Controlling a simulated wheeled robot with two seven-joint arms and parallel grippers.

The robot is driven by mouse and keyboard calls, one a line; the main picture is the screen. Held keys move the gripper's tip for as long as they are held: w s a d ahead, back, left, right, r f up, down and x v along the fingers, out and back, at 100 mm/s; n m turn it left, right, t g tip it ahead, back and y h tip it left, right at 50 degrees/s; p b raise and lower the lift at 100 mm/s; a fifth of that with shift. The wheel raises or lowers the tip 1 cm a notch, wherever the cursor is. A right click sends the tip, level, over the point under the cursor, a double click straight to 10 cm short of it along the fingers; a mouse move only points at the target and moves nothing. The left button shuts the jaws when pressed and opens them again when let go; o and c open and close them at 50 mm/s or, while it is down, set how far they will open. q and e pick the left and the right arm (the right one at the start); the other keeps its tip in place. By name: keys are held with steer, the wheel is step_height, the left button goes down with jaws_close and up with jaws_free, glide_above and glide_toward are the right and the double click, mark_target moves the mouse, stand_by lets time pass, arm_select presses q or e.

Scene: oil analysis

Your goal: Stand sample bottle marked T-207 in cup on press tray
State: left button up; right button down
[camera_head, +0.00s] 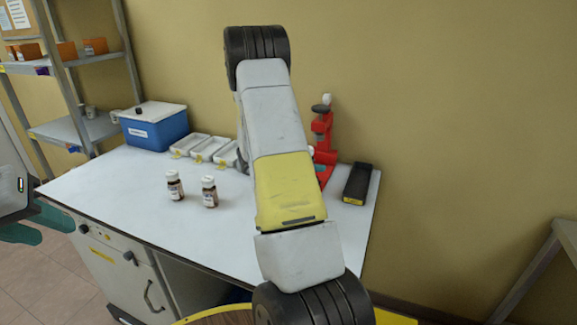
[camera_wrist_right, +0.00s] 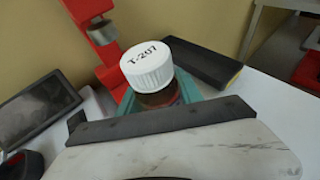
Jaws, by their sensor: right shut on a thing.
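In the right wrist view, the sample bottle marked T-207 (camera_wrist_right: 150,66) has a white ribbed cap and a dark body. My right gripper (camera_wrist_right: 165,97) is shut on it, with teal fingers on both sides; in the head view my right arm hides this gripper and the bottle. The red press (camera_head: 322,140) stands at the back right of the bench; its red frame and grey ram (camera_wrist_right: 102,33) show just beyond the bottle in the wrist view. I cannot make out the cup or tray. My left gripper (camera_head: 42,222) is open and empty at the left edge.
Two brown bottles with white caps, one at left (camera_head: 174,186) and one at right (camera_head: 209,191), stand mid-bench. White trays (camera_head: 207,148) and a blue cooler (camera_head: 154,128) line the back. A black box (camera_head: 357,184) lies right of the press. The front left bench is clear.

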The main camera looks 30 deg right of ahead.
steer(key=shift+w+d, duration=0.25)
steer(key=shift+d, duration=0.2)
steer(key=f, duration=0.3)
steer(key=shift+w+d, duration=0.2)
steer(key=shift+d, duration=0.2)
steer(key=shift+f, duration=0.35)
steer(key=shift+f, duration=0.3)
steer(key=c, duration=0.8)
jaws_free()
